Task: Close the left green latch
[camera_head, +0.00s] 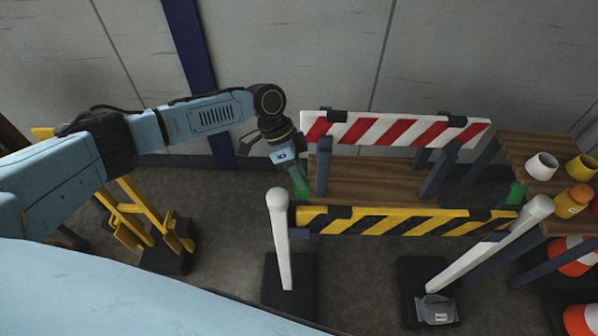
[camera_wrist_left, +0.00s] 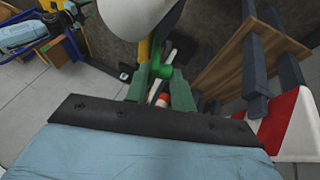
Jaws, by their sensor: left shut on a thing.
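The left green latch (camera_wrist_left: 158,68) shows in the left wrist view between my fingers, next to the white rounded post top (camera_wrist_left: 135,14). My left gripper (camera_wrist_left: 160,88) is shut on it. In the head view my left gripper (camera_head: 299,182) points down at the left end of the yellow-and-black board (camera_head: 400,222), just right of the left white post (camera_head: 280,235). The fingers and wrist partly hide the latch there. The right green latch (camera_head: 516,194) is at the board's other end, by the right white post (camera_head: 490,245). My right gripper is not in view.
A red-and-white board (camera_head: 395,130) stands behind, with a wooden shelf (camera_head: 365,180) between the boards. At right, a wooden table (camera_head: 530,150) holds white and yellow cups, and orange cones (camera_head: 575,255) stand below. Yellow folding stands (camera_head: 150,225) are at left.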

